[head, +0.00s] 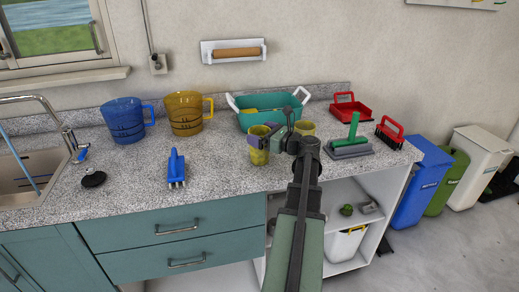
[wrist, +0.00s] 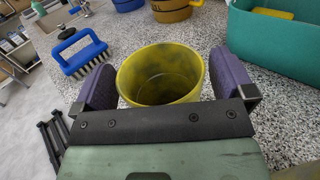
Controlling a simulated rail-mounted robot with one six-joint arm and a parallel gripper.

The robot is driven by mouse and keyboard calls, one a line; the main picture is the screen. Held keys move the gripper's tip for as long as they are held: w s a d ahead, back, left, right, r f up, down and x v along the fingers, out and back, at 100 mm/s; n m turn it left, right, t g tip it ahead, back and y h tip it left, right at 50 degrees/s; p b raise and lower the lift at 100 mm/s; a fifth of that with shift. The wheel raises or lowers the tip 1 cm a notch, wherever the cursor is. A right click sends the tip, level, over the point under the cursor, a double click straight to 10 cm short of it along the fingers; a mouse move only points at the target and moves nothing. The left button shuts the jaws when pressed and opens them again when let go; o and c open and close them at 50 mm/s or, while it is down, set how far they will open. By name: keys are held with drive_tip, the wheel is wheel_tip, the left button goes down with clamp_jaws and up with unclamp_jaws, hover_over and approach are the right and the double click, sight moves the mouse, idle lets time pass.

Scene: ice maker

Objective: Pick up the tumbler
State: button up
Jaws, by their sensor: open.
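A yellow tumbler with dark smudges (head: 259,156) stands upright on the speckled counter, in front of the teal tub. In the wrist view the tumbler (wrist: 160,77) is seen from above, open and apparently empty. My gripper (head: 262,140) is open at the tumbler, and its purple fingers stand on either side of it. In the wrist view my gripper (wrist: 166,80) has one finger left and one right of the rim; I cannot tell if either touches. A second yellowish tumbler (head: 305,128) stands to the right behind my wrist, partly hidden.
A teal tub (head: 262,119) stands behind the tumbler. A blue brush (head: 176,168) lies to the left. Blue (head: 123,121) and amber (head: 184,113) pitchers stand at back left.

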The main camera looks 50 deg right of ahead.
drive_tip(key=c, duration=1)
drive_tip(key=shift+r, duration=0.1)
drive_tip(key=shift+c, duration=0.2)
wheel_tip(320, 180, up, 20)
drive_tip(key=p, duration=2)
